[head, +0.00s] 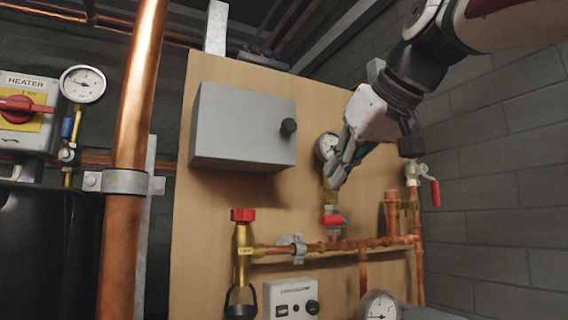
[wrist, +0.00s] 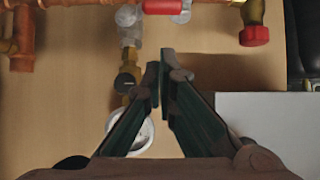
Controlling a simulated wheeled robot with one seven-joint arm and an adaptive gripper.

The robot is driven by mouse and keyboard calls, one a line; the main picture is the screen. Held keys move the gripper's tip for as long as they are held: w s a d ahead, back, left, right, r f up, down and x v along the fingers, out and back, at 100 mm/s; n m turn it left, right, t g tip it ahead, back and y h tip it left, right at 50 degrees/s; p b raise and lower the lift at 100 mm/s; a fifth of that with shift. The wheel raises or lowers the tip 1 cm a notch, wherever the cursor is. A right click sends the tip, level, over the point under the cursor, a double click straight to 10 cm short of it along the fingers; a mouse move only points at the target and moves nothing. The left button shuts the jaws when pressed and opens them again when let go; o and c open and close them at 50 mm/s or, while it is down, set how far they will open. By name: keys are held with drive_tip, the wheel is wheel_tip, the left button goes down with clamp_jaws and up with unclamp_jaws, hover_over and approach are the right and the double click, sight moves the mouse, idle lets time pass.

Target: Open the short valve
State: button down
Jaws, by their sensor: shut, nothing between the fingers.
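A small valve with a short red handle (head: 332,221) sits on the copper pipe below a gauge; its handle lies horizontal. The handle also shows at the top edge of the wrist view (wrist: 163,6). A second valve at the right has a longer red lever (head: 435,192) hanging down. No label shows which is the short valve. My gripper (head: 336,184) is shut and empty, just above the middle handle and apart from it. In the wrist view my fingertips (wrist: 163,72) meet below the handle in the picture, beside the gauge's stem.
A gauge (head: 327,146) is partly behind my gripper. A grey box (head: 243,128) juts out to its left. A brass valve with a red knob (head: 242,214) stands lower left. Copper pipe (head: 375,243) runs across the wooden board. A block wall (head: 500,190) bounds the right.

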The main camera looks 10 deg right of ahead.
sight(337, 220)
drive_tip(key=shift+w+a+f, duration=0.1)
drive_tip(key=shift+w+f, duration=0.1)
drive_tip(key=shift+f, duration=1.65)
